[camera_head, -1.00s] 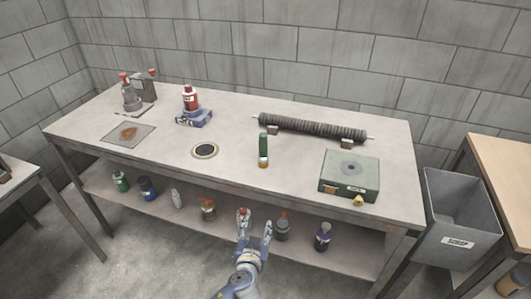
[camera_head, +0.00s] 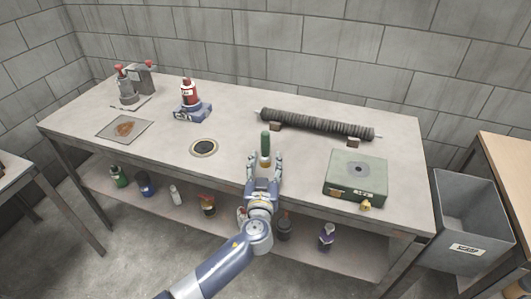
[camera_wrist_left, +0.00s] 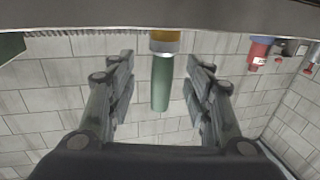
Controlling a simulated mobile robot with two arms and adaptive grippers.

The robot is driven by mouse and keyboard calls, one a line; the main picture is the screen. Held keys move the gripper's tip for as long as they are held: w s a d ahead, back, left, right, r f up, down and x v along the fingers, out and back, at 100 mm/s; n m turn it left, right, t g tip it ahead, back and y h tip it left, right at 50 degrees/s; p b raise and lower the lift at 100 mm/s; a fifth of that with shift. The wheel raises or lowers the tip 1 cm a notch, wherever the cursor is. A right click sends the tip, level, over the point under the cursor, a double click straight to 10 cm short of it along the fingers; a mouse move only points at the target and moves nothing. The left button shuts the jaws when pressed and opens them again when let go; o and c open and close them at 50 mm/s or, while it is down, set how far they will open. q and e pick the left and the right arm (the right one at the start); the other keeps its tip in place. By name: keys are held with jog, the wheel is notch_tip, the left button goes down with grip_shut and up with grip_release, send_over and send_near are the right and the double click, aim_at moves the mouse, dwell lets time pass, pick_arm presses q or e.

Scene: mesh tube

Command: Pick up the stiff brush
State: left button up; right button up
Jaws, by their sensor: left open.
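The stiff brush (camera_head: 265,144) stands upright on the bench top, its green handle up. Its yellow band and green handle show in the left wrist view (camera_wrist_left: 161,80), where the picture is upside down. My left gripper (camera_head: 264,160) is open at the front of the bench. Its fingers lie to either side of the brush in both views. The left wrist view shows clear gaps between the brush and the fingers (camera_wrist_left: 160,88). In the head view the gripper hides the brush's lower end. My right gripper is not in view.
A dark mesh tube (camera_head: 316,124) lies at the back of the bench on small blocks. A green box (camera_head: 342,186) stands to the right, a round dark-centred disc (camera_head: 203,147) to the left. Several bottles stand on the lower shelf.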

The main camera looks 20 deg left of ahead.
aim_at(265, 152)
pick_arm(q)
jog(key=shift+w+a+r, duration=0.1)
jog(key=shift+w+r, duration=0.1)
jog(key=shift+w, duration=0.1)
jog(key=p+x, duration=0.1)
jog(key=x, duration=0.3)
jog(key=shift+s+a+r+p, duration=0.1)
jog(key=shift+r+p, duration=0.1)
jog(key=shift+p, duration=0.2)
jog(key=shift+w, duration=0.25)
jog(key=shift+a, duration=0.1)
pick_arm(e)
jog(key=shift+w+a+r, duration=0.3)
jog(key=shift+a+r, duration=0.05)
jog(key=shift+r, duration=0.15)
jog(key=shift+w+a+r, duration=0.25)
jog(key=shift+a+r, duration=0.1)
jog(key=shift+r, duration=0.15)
pick_arm(q)
grip_shut()
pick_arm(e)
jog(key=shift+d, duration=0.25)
